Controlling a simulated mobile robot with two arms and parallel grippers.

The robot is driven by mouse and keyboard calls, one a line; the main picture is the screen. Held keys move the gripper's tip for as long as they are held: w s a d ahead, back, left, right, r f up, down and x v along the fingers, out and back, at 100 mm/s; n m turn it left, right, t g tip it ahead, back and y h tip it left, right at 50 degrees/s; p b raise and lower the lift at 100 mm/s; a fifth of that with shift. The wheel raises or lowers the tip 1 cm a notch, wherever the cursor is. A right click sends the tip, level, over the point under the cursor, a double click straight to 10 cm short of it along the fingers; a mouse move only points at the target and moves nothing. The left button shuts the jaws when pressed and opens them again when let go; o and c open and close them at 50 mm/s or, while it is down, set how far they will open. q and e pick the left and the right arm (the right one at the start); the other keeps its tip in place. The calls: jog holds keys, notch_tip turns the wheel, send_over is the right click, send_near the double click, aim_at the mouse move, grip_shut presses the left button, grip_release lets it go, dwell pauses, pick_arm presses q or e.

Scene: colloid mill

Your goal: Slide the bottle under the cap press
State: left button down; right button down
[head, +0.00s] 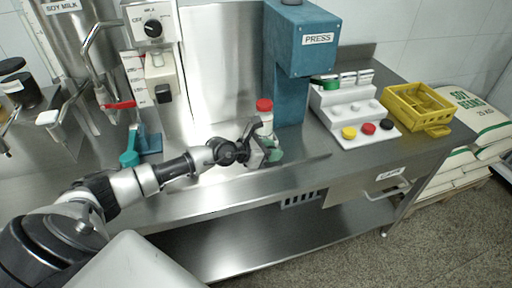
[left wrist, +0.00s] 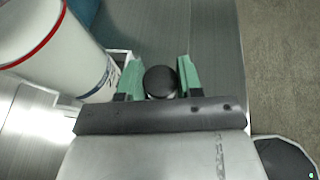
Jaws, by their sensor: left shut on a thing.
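The bottle (head: 266,121) is white with a red cap and stands upright on the steel counter, just left of the blue cap press (head: 286,95) marked PRESS. In the left wrist view the large white body with a red ring and a label at upper left looks like the bottle (left wrist: 85,55). My left gripper (head: 272,155), with green fingertips, is in front of the bottle, apart from its body. In the left wrist view the gripper (left wrist: 160,80) is shut on a dark round knob (left wrist: 161,82). What the knob joins is hidden. My right gripper is not in view.
A white stepped stand (head: 345,108) with coloured caps stands right of the press. A yellow crate (head: 418,107) is farther right. A steel dispenser (head: 80,50) and a lever machine (head: 152,40) stand at left. The counter's front edge is close to my left gripper.

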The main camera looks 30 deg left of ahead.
pick_arm(q)
jog(key=w+d, duration=0.3)
jog(key=w, duration=0.1)
jog(key=w+d, duration=0.3)
jog(key=w, duration=0.1)
jog(key=shift+d+p, duration=0.35)
jog(key=shift+d, duration=0.05)
jog(key=shift+w+d, duration=0.25)
jog(key=shift+r, duration=0.1)
jog(key=c, duration=1.1)
grip_release()
jog(key=shift+c, duration=0.2)
jog(key=shift+o, duration=0.6)
jog(key=shift+w+d, duration=0.2)
jog(key=p+v, duration=0.1)
jog(key=v, duration=0.8)
jog(key=shift+s+a, duration=0.15)
jog(key=shift+s, duration=0.1)
jog(key=shift+s+a+r, duration=0.25)
jog(key=shift+s+a, duration=0.05)
jog(key=shift+s, duration=0.2)
